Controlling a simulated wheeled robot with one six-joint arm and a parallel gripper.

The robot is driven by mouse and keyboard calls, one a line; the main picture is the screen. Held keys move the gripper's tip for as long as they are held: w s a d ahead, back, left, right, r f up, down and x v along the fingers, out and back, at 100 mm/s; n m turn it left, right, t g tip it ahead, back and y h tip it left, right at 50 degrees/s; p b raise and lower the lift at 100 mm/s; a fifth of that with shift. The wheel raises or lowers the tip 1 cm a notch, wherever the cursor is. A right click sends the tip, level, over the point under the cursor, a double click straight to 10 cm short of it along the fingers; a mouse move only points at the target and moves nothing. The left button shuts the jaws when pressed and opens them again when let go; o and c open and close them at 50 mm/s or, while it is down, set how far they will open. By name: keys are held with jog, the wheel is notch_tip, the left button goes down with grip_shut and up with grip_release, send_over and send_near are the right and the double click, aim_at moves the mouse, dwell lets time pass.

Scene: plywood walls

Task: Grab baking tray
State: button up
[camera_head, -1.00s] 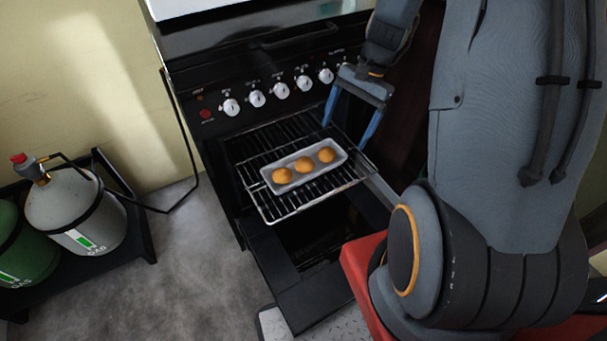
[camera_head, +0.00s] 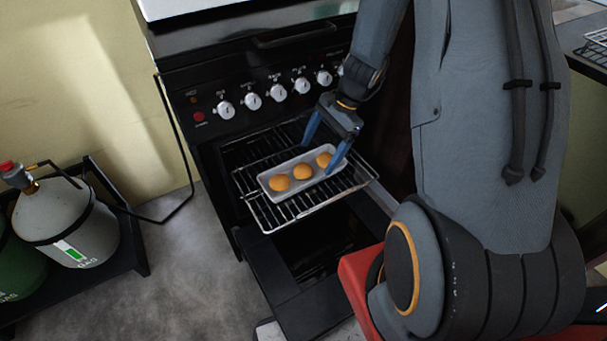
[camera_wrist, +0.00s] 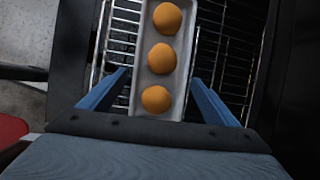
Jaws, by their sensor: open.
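A grey rectangular baking tray (camera_head: 291,187) with three round golden-brown buns lies on a wire oven rack pulled out of the black oven. My gripper (camera_head: 320,154) is open at the right end of the tray, one blue finger on the far side and one by the near side. In the wrist view the tray (camera_wrist: 148,95) runs lengthwise away from me, between the spread blue fingers of my gripper (camera_wrist: 158,85). Gaps show between the fingers and the tray sides, so the fingers look apart from it.
The wire rack (camera_head: 262,216) extends over the lowered black oven door (camera_head: 300,296). The oven's front panel with white knobs (camera_head: 252,101) rises behind. Gas cylinders (camera_head: 68,222) stand in a black carrier at the left. Grey floor between is clear.

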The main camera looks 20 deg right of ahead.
aim_at(297, 185)
jog(key=shift+a, duration=0.65)
jog(key=shift+b+x, duration=0.45)
jog(key=shift+x, duration=2.05)
jog(key=c, duration=0.9)
